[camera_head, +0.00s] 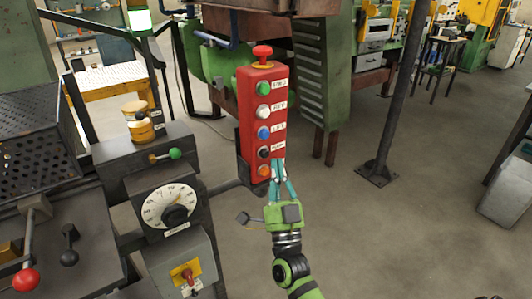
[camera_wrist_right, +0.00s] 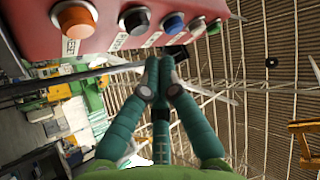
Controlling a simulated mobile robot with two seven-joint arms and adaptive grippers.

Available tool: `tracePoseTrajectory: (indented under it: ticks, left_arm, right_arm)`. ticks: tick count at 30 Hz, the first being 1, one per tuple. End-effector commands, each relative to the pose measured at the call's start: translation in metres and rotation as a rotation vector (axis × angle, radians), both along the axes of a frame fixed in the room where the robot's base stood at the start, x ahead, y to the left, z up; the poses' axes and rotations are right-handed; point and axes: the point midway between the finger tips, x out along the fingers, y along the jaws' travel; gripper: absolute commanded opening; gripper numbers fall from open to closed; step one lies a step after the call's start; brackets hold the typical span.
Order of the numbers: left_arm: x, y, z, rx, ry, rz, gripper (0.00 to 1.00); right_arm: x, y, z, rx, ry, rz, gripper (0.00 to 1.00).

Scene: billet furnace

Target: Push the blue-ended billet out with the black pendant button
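The red pendant (camera_head: 262,105) hangs upright in the middle of the head view, with a red mushroom knob on top. Its black button (camera_head: 264,152) sits below the blue button (camera_head: 264,133) and above the orange button (camera_head: 263,170). In the wrist view the black button (camera_wrist_right: 137,20) shows between orange and blue. My right gripper (camera_head: 279,166) has its teal fingertips together, beside the lower right of the pendant face, below and right of the black button. The fingers also show in the wrist view (camera_wrist_right: 158,75), empty; contact cannot be told. No blue-ended billet is distinguishable. My left gripper is out of view.
A console with a white dial (camera_head: 168,207) and levers stands left of the pendant. A dark post (camera_head: 397,100) stands to the right. A grey-green louvred cabinet (camera_head: 318,75) is behind. The floor right of my arm is mostly clear.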

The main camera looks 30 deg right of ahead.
Motion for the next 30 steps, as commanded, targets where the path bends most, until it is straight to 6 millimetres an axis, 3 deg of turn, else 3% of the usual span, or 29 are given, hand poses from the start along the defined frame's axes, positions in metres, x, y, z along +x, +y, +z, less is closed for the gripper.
tracePoseTrajectory:
  ticks: [11,30]
  left_arm:
    - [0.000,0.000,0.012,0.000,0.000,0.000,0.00]
    - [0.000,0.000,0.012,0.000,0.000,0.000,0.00]
  right_arm:
    - [-0.033,-0.003,0.001,-0.001,0.001,0.000,0.00]
    - [-0.034,-0.003,0.001,0.000,0.000,0.000,0.00]
